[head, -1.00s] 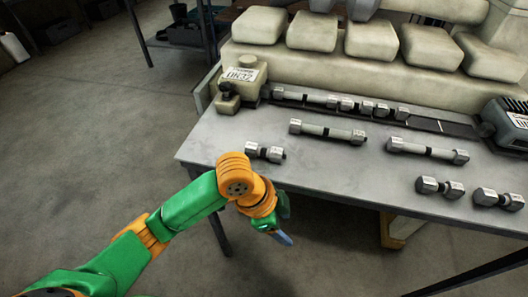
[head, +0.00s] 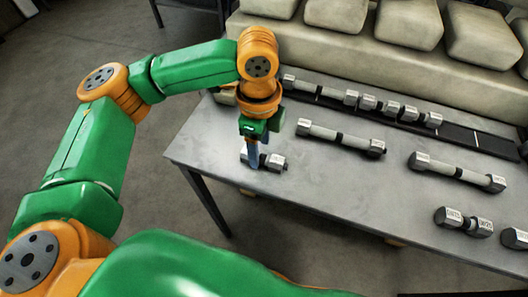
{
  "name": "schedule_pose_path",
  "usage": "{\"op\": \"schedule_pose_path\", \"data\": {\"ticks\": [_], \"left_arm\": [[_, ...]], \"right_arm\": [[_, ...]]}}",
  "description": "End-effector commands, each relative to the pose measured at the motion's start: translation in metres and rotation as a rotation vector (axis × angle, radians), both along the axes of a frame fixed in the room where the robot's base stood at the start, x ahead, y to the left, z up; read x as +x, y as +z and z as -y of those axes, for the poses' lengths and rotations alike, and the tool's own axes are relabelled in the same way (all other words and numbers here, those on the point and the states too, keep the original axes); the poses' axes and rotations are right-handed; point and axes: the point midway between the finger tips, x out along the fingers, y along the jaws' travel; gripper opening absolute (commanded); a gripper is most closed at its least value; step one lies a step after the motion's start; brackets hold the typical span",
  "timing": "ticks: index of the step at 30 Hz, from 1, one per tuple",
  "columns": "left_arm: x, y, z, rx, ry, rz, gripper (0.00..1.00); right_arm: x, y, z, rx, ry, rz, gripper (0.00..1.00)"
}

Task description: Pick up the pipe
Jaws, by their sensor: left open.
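Several grey pipes with hexagonal ends and dark middle bands lie on the metal table (head: 208,138). A short pipe (head: 277,162) lies near the table's left front corner. My left gripper (head: 254,160) points down at this short pipe, with its jaws open. The blue-grey fingers cover part of the pipe's left half; I cannot tell if they touch it. Two longer pipes lie farther right, one in the middle (head: 340,138) and one at the right (head: 457,172). Another short pipe (head: 463,222) lies near the front edge. My right gripper is not in view.
A dark rack strip (head: 460,136) along the back holds several more pipe pieces. Behind it stands a large beige engine block (head: 400,70). Bare tabletop shows between the pipes. Another short piece (head: 516,238) is cut off at the right edge.

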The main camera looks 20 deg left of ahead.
Motion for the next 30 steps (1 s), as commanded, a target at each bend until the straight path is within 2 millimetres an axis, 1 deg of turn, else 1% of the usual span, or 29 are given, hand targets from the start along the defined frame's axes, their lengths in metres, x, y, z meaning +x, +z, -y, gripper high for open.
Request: {"op": "schedule_pose_path", "data": {"ticks": [1,3,4,6,11,12,14,15,17,18,19,30], "left_arm": [[-0.002,-0.008,0.0,0.001,0.0,-0.005,0.64],[-0.002,-0.021,0.0,0.001,0.001,-0.004,0.64],[-0.001,-0.025,0.001,0.0,0.001,-0.002,0.64],[-0.001,-0.029,0.001,0.0,0.0,0.0,0.64],[-0.001,-0.029,0.001,-0.001,0.0,0.001,0.64],[-0.001,-0.029,0.001,-0.001,0.0,0.001,0.58],[-0.001,-0.029,0.001,-0.001,0.0,0.001,0.42],[-0.001,-0.029,0.001,-0.001,0.0,0.001,0.31],[-0.001,-0.029,0.001,-0.001,0.0,0.001,0.15],[-0.001,-0.029,0.001,-0.001,0.0,0.001,0.04],[-0.001,-0.029,0.001,-0.001,0.0,0.001,0.0],[-0.001,-0.028,0.001,-0.002,0.0,0.002,0.0]], "right_arm": [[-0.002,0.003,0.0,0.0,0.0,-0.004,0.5],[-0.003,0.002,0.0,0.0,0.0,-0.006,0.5],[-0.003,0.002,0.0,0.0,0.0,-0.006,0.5],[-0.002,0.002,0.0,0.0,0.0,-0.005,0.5],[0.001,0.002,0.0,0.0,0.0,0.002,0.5],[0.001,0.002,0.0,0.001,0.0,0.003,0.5],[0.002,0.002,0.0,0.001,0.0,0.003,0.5],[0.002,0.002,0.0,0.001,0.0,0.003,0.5],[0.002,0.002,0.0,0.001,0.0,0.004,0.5],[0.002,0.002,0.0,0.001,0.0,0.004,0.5],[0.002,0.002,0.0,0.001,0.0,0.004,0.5],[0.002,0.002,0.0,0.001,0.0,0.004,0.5]]}}
